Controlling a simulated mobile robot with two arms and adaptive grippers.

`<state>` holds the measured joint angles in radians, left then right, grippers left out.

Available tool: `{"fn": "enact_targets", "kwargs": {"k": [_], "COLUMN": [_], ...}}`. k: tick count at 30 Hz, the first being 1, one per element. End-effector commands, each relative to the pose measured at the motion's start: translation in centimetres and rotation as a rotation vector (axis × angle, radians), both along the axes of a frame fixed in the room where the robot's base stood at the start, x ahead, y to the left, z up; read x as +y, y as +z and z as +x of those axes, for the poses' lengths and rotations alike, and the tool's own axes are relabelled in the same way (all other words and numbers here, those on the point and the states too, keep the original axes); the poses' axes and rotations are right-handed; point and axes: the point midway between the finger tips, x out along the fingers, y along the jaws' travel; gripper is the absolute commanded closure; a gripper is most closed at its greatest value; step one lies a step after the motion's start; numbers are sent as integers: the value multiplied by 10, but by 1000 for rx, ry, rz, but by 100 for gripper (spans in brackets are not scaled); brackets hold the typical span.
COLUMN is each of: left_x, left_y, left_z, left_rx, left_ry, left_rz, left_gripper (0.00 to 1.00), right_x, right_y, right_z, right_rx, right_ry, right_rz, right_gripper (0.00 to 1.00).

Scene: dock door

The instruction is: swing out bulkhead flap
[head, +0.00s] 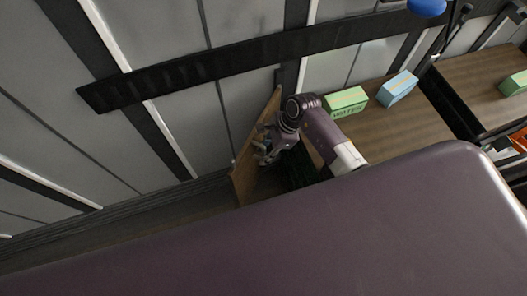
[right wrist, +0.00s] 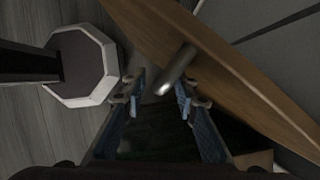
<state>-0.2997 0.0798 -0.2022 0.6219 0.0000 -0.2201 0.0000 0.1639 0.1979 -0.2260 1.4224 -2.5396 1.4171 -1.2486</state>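The bulkhead flap is a brown wooden panel (head: 243,168) that stands out at an angle near the end of the counter in the head view. It also runs diagonally across the upper right of the right wrist view (right wrist: 225,72). A grey metal bar handle (right wrist: 177,70) sticks out from its face. My right gripper (head: 262,152) is close to the panel's face. In the right wrist view its two fingers (right wrist: 160,87) are apart, with the handle's end between them and a visible gap on each side. My left gripper is not in view.
A wooden counter (head: 390,130) beside my right arm carries a green box (head: 346,102) and a light blue box (head: 397,88). A dark space (right wrist: 150,140) lies below the fingers. Grey panelled wall (head: 165,90) with a black rail (head: 200,70) stands behind the flap.

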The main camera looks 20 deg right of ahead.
Motion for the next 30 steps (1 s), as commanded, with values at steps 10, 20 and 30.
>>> {"fn": "enact_targets", "kwargs": {"k": [10, 20, 30], "left_x": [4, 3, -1], "left_y": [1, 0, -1], "left_z": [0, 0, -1], "left_rx": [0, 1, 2], "left_ry": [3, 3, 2], "left_rz": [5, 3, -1], "left_gripper": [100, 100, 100], "right_x": [1, 1, 0], "right_y": [-4, -4, -4], "right_z": [0, 0, 0], "right_rx": [-1, 0, 0], "right_ry": [0, 0, 1], "right_rz": [-1, -1, -1], "right_gripper": [74, 100, 100]}}
